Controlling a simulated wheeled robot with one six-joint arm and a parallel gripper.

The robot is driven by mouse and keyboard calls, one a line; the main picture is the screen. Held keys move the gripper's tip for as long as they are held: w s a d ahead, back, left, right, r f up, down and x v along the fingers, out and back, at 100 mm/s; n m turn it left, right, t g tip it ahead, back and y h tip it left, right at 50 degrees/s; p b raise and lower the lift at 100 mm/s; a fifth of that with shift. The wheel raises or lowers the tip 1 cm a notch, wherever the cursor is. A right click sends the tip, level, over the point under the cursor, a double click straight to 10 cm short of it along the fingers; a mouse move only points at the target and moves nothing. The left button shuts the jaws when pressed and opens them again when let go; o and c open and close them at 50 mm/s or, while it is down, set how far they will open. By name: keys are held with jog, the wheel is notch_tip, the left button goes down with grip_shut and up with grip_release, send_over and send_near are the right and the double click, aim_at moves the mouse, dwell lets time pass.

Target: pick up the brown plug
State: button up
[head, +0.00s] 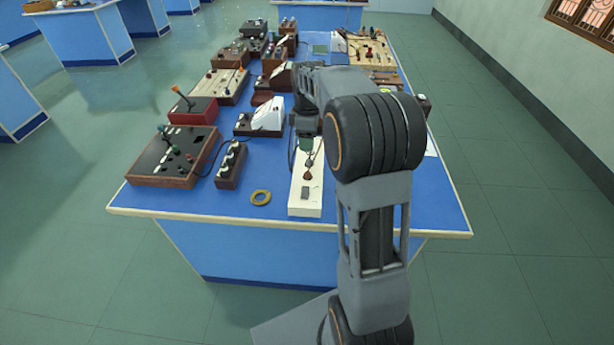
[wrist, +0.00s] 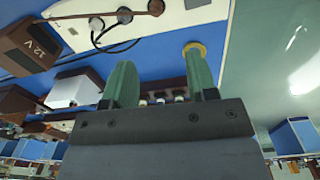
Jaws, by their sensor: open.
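The brown plug (head: 308,175) stands on the white power strip (head: 304,207) near the front edge of the blue bench, just behind a dark switch. In the wrist view the brown plug (wrist: 156,7) is at the top edge, partly cut off, on the white strip (wrist: 226,12). My gripper (head: 306,144) is over the far part of the strip, beyond the plug. In the wrist view my gripper (wrist: 161,82) has its two green fingers apart with nothing between them, and the plug lies beyond the fingertips.
A dark plug (wrist: 124,15) with a cable sits beside the brown plug. A yellow ring (head: 260,198) lies left of the strip. A small dark box (head: 230,165), a white-topped instrument (head: 264,118) and a large wooden box (head: 172,157) stand further left. Bare bench shows at the front.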

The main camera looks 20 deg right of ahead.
send_over(308, 172)
jog(key=shift+n, duration=0.4)
notch_tip(308, 172, down, 8)
jog(key=shift+d+r, duration=0.1)
jog(key=shift+a+f+p, duration=0.2)
jog(key=shift+f+p, duration=0.1)
jog(key=shift+f, duration=3.05)
grip_shut()
jog(key=shift+r, duration=0.1)
